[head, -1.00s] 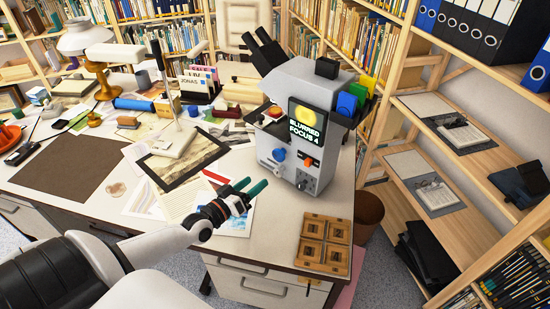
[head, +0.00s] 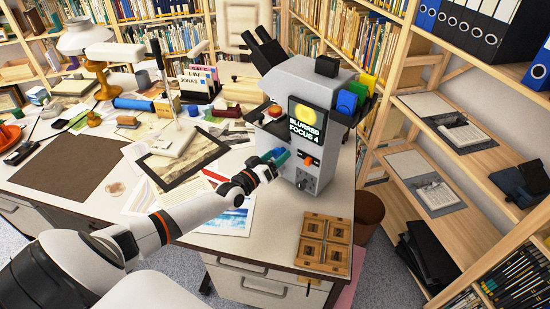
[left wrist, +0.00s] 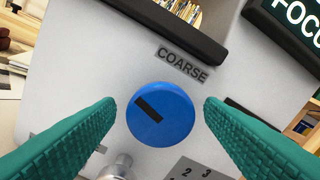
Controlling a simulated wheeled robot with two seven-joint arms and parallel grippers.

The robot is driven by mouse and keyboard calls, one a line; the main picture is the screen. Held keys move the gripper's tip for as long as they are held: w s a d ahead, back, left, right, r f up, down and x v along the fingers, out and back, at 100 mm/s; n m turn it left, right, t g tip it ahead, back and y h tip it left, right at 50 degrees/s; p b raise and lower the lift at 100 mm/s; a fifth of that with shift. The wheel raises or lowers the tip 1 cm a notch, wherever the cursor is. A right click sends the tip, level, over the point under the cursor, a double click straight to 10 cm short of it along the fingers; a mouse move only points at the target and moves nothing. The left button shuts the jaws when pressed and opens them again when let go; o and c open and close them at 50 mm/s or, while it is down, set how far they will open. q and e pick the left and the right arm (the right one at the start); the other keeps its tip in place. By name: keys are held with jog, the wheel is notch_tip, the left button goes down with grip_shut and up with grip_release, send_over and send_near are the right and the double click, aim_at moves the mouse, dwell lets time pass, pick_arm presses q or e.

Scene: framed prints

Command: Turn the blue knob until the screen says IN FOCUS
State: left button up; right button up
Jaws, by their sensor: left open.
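The grey microscope-like machine (head: 310,85) stands on the desk. Its screen (head: 306,124) reads "BLURRED FOCUS 4" below a yellow disc. The blue knob (left wrist: 160,114) is round with a dark slanted mark, under the label "COARSE" in the left wrist view. In the head view the fingers largely cover the knob. My left gripper (head: 274,156) is at the machine's front face. Its green fingers are open in the left wrist view (left wrist: 160,122), one on each side of the knob, with gaps between. My right gripper is not in view.
An orange switch (head: 308,161) sits right of the knob. A silver part (left wrist: 118,166) is just below the knob in the left wrist view. Wooden numbered tiles (head: 323,242) lie at the desk's front right. Papers and a framed print (head: 184,157) lie to the left.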

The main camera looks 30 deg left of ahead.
pick_arm(q)
jog(key=shift+c, duration=0.5)
jog(key=c, duration=0.9)
jog(key=shift+o, duration=0.2)
jog(key=shift+m+p, duration=0.5)
jog(key=shift+m, duration=0.6)
jog(key=m, duration=0.3)
jog(key=shift+m+p, duration=0.3)
jog(key=shift+p, duration=0.05)
jog(key=m, duration=0.3)
jog(key=shift+m, duration=1.7)
